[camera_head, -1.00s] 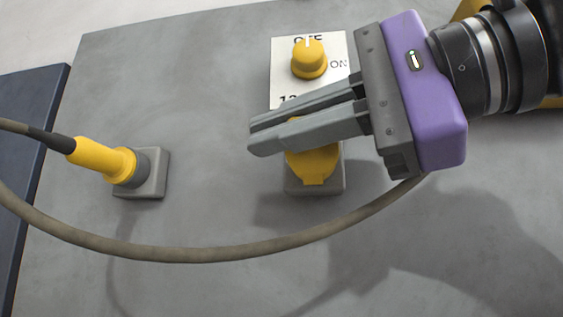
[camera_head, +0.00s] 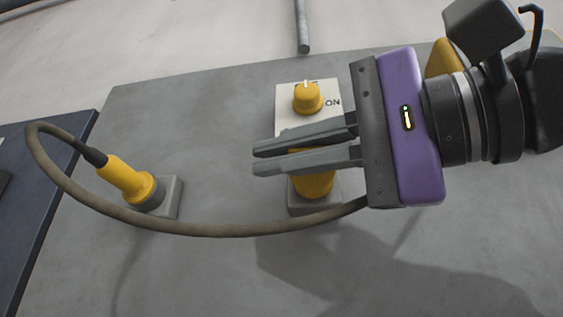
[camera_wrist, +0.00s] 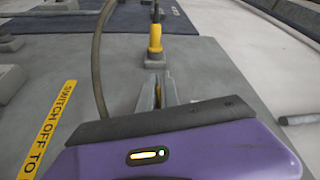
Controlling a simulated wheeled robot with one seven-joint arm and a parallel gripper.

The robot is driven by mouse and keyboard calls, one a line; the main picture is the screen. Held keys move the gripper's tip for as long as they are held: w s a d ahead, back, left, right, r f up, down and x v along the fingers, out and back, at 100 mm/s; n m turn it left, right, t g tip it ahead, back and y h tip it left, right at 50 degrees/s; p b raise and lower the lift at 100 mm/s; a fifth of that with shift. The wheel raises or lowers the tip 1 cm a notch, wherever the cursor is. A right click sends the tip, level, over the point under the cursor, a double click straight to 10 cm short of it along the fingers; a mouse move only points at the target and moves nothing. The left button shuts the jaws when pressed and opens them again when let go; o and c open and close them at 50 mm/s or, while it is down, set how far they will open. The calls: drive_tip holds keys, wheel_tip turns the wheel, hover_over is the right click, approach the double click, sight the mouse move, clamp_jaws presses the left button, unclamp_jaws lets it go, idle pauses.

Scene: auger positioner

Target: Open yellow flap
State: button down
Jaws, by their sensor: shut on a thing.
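The yellow flap (camera_head: 314,186) is on a grey socket box (camera_head: 300,208) below the yellow knob. My gripper (camera_head: 254,160) reaches across it from the right in the head view, its two grey fingers nearly parallel with a narrow gap. A bit of yellow shows between the fingers, and the jaws are shut on the flap's upper part. The fingers hide much of the flap, so how far it is tilted is hard to tell. In the wrist view my fingers (camera_wrist: 157,92) show, but the flap is hidden.
A yellow knob (camera_head: 307,99) sits on a white plate just above my fingers. A yellow plug (camera_head: 127,178) stands in a socket at left. Its cable (camera_head: 215,230) loops across the panel, passing below the flap's box. The wrist view shows a yellow label (camera_wrist: 48,130).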

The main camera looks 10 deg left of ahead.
drive_tip(key=c, duration=1.6)
unclamp_jaws()
drive_tip(key=shift+d, duration=0.1)
drive_tip(key=v, duration=0.7)
drive_tip(key=shift+s+d+b, duration=0.15)
drive_tip(key=shift+d+b, duration=0.15)
drive_tip(key=shift+b, duration=0.05)
